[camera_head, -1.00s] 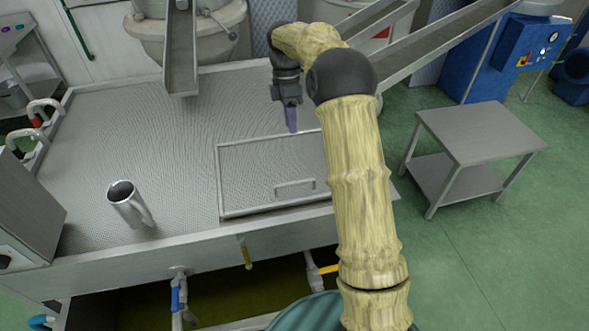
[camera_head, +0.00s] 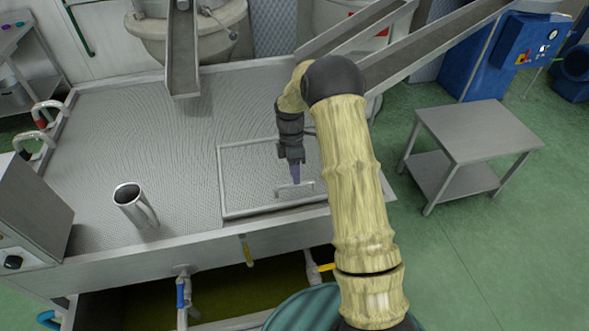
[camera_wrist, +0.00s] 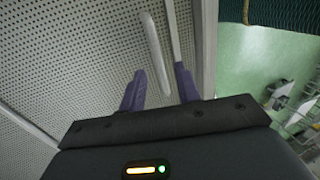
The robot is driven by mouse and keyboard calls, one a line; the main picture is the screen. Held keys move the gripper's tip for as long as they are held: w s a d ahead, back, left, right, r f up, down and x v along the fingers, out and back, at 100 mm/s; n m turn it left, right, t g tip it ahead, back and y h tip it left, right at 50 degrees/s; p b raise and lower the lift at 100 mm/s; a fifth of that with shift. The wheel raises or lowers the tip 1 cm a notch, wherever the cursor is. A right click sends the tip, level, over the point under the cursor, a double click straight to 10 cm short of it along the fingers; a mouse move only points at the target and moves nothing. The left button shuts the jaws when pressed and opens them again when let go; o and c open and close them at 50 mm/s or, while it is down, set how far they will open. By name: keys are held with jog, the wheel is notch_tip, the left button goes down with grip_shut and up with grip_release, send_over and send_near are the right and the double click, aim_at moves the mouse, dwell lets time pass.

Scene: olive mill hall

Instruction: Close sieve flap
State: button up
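The sieve flap (camera_head: 250,178) is a framed rectangle of perforated metal at the front right of the large steel sieve table. It looks about flat in the table top; whether it is fully flush I cannot tell. Its bar handle (camera_head: 304,190) is near the front edge, and it also shows in the wrist view (camera_wrist: 156,50). My gripper (camera_head: 296,178) points down just above the handle. My arm hides the flap's right part.
A steel jug (camera_head: 134,207) stands on the perforated table (camera_head: 120,130) left of the flap. A metal chute (camera_head: 183,60) hangs over the table's back. A steel side table (camera_head: 478,132) stands to the right on green floor. Taps hang below the front edge.

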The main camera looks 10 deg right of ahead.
jog(key=shift+s+f, duration=0.1)
jog(key=shift+f, duration=0.1)
grip_shut()
dwell(0.9)
dwell(0.4)
grip_release()
jog(key=shift+r, duration=0.1)
jog(key=b+v, duration=0.4)
jog(key=v, duration=1.3)
jog(key=shift+r, duration=0.15)
